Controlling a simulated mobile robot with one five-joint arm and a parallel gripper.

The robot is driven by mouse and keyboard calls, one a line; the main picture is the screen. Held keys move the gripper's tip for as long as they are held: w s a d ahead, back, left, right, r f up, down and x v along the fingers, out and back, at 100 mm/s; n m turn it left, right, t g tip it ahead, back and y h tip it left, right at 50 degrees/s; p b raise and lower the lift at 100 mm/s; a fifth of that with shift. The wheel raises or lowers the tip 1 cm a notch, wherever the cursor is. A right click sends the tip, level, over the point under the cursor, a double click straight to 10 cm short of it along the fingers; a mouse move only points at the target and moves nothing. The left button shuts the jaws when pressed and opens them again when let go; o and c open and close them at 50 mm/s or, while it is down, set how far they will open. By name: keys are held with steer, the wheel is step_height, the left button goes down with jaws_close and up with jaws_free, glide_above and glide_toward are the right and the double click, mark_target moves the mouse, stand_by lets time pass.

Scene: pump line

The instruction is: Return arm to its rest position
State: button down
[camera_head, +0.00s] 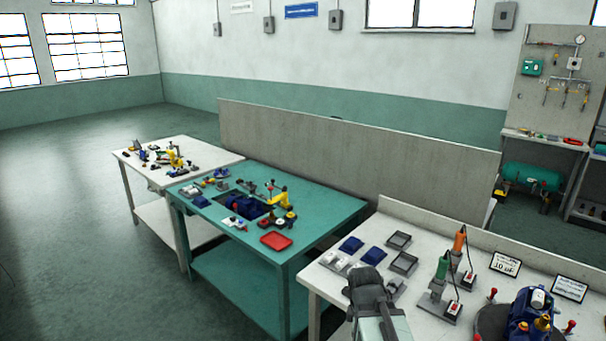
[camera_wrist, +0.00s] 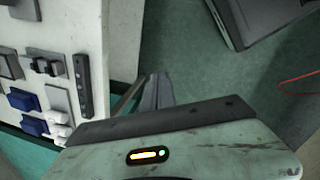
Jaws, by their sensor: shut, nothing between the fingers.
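My arm (camera_head: 384,318) rises from the bottom of the head view, its dark grey joint in front of the near edge of the white bench. The fingertips cannot be made out there. In the wrist view my gripper (camera_wrist: 157,92) shows as narrow grey fingers close together, with nothing held between them. They point past the side of the white bench (camera_wrist: 122,45), over the green floor. The gripper is apart from the parts on the bench.
The white bench (camera_head: 325,284) carries blue blocks (camera_head: 351,244), grey trays (camera_head: 404,263), an orange-handled tool (camera_head: 459,240), a green-handled tool (camera_head: 441,268) and a blue pump (camera_head: 530,315). A green table (camera_head: 325,205) with a red tray (camera_head: 276,240) stands left. Open floor (camera_head: 70,225) lies farther left.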

steer(key=s+a+m, duration=0.1)
steer(key=m, duration=0.3)
steer(key=a+m+y, duration=0.1)
steer(key=a+m, duration=0.1)
steer(key=m, duration=0.3)
steer(key=s+a+m+g, duration=0.1)
steer(key=a+m, duration=0.1)
steer(key=m, duration=0.2)
steer(key=shift+s+f+m, duration=0.1)
steer(key=shift+s+m, duration=0.2)
steer(key=shift+s, duration=0.05)
steer(key=shift+d, duration=0.1)
